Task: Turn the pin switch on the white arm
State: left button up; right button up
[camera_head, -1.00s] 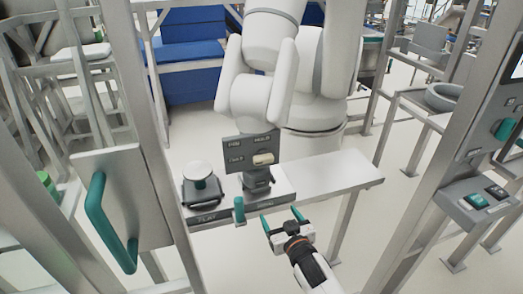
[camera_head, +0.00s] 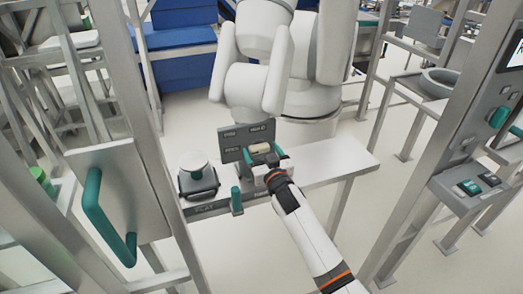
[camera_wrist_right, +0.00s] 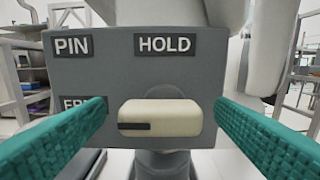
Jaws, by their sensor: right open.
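The pin switch is a cream knob with a dark mark at its left end, lying horizontally on a grey panel labelled PIN and HOLD; the knob (camera_wrist_right: 160,118) is centred in the right wrist view. The panel (camera_head: 232,140) is at the foot of the white arm (camera_head: 255,88). My right gripper (camera_head: 262,151) is open, its green fingers on either side of the knob. In the wrist view the right gripper (camera_wrist_right: 160,125) shows a gap between each finger and the knob. A third label is partly hidden by the left finger. My left gripper is not in view.
A white bench (camera_head: 335,168) carries the panel and a round-topped device (camera_head: 196,172). A green peg (camera_head: 236,200) stands at its front edge. A door with a green handle (camera_head: 98,215) is at left. A post and a button box (camera_head: 470,188) are at right.

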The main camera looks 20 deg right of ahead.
jog(key=shift+w, duration=0.4)
jog(key=shift+c, duration=0.4)
jog(key=c, duration=0.9)
